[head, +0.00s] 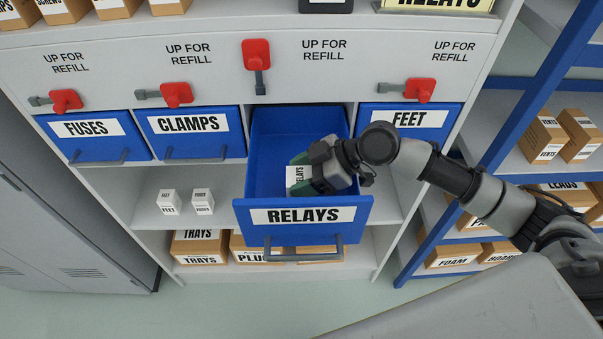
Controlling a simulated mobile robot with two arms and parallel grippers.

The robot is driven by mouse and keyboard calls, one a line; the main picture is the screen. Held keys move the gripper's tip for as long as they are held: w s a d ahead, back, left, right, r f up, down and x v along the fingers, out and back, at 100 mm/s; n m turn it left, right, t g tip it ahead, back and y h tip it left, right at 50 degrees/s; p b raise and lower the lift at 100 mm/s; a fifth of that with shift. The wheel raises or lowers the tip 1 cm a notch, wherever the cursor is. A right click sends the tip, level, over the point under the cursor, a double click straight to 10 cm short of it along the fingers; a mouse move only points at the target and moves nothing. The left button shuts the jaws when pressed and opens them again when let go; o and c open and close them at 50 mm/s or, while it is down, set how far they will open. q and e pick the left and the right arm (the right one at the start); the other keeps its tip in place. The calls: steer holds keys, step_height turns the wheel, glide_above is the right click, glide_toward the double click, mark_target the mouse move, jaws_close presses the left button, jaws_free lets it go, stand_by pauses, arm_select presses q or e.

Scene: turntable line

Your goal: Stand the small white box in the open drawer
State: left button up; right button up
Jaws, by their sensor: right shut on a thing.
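The open drawer (301,234) is blue, labelled RELAYS, and pulled out from the cabinet. My right gripper (302,174) reaches in from the right and is at the drawer's right part. It is shut on a small white box (292,177), whose label is partly hidden and shows "ELAYS". Much of the box is hidden by the gripper. I cannot tell whether the box touches the drawer floor. The rest of the drawer that I see is empty. My left gripper is not in view.
Shut blue drawers FUSES (95,155), CLAMPS (233,120) and FEET (453,121) flank the open one. A red lever (257,53) above it points up; the others are turned sideways. Two small white boxes (168,209) (203,208) stand on the shelf below.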

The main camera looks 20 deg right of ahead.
steer(key=shift+f, duration=0.15)
steer(key=o, duration=1)
steer(key=shift+d+r, duration=0.2)
steer(key=b+v, duration=0.4)
steer(key=v, duration=0.7)
steer(key=shift+d+r, duration=0.15)
steer(key=shift+r, duration=0.15)
